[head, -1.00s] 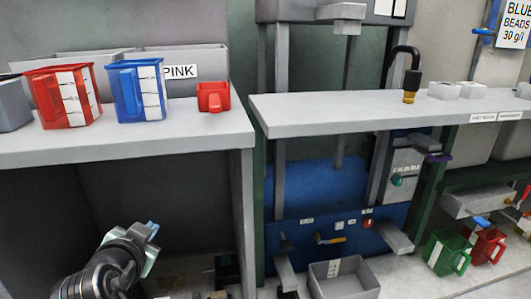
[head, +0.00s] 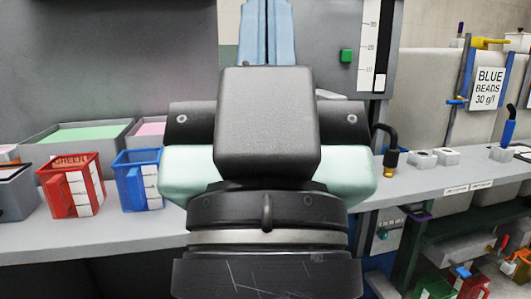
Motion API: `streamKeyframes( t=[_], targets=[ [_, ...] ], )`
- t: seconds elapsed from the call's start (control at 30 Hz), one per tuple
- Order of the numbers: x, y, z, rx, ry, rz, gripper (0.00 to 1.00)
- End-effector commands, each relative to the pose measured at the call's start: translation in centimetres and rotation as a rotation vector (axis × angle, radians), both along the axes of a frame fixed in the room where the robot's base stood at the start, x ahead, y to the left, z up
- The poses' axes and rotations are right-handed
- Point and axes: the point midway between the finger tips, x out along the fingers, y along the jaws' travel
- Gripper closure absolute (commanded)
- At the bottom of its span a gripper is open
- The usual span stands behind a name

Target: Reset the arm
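My gripper (head: 267,32) is raised close in front of the head camera, in the middle of the picture, seen from behind. Its two light blue fingers point up side by side, with only a thin dark line between them. The fingertips run out at the top edge. I see nothing held between the fingers. My dark wrist and the pale green gripper body hide the middle of the bench.
A grey bench (head: 110,232) carries a red jug (head: 73,185), a blue jug (head: 137,180) and grey bins with green (head: 85,134) and pink contents. Right are a black hose (head: 384,140), a scale panel and a BLUE BEADS sign (head: 488,88). Green and red jugs sit low right.

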Motion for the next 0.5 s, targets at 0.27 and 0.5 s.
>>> streamKeyframes(
  t=[0.27, 0.5],
  targets=[
    [0.1, 0.1, 10.2, 0.001, 0.003, 0.002, 1.00],
    [0.1, 0.1, 17.5, 0.001, 0.004, 0.004, 1.00]
  ],
)
